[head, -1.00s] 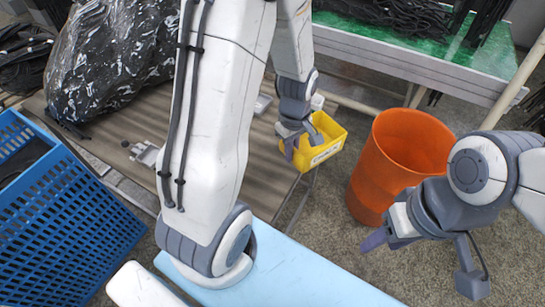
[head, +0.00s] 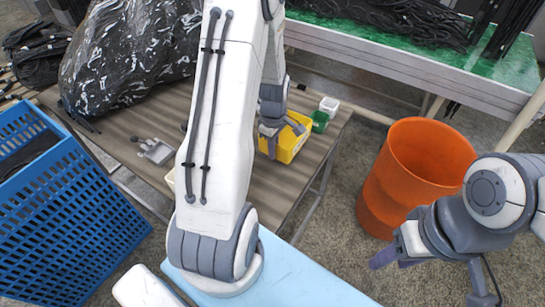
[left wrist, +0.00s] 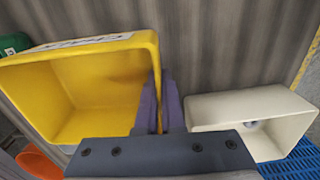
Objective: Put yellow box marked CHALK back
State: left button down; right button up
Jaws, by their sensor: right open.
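The yellow box (head: 292,146) is at the right part of the brown ribbed table, beside a green box. In the left wrist view the yellow box (left wrist: 90,90) has a white label on its far wall, too blurred to read. My left gripper (head: 271,138) is shut on the box's side wall, with one finger inside and one outside; the fingers also show in the left wrist view (left wrist: 159,105). I cannot tell whether the box touches the table. My right gripper (head: 385,258) is open and empty over the floor at the right.
The green box (head: 320,121) and a small white box (head: 329,104) stand at the table's right end. A cream box (left wrist: 250,108) stands on the other side. A grey tray (head: 155,151), black bag (head: 125,55), blue crate (head: 60,215) and orange bin (head: 400,180) surround the area.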

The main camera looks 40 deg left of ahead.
aim_at(272, 165)
pick_arm(q)
jog(key=shift+w+a+f, duration=0.1)
jog(key=shift+a+f, duration=0.15)
notch_tip(272, 165, down, 4)
jog(key=shift+r, duration=0.1)
jog(key=shift+f, duration=0.2)
jog(key=c, duration=1)
grip_release()
jog(key=shift+c, duration=0.2)
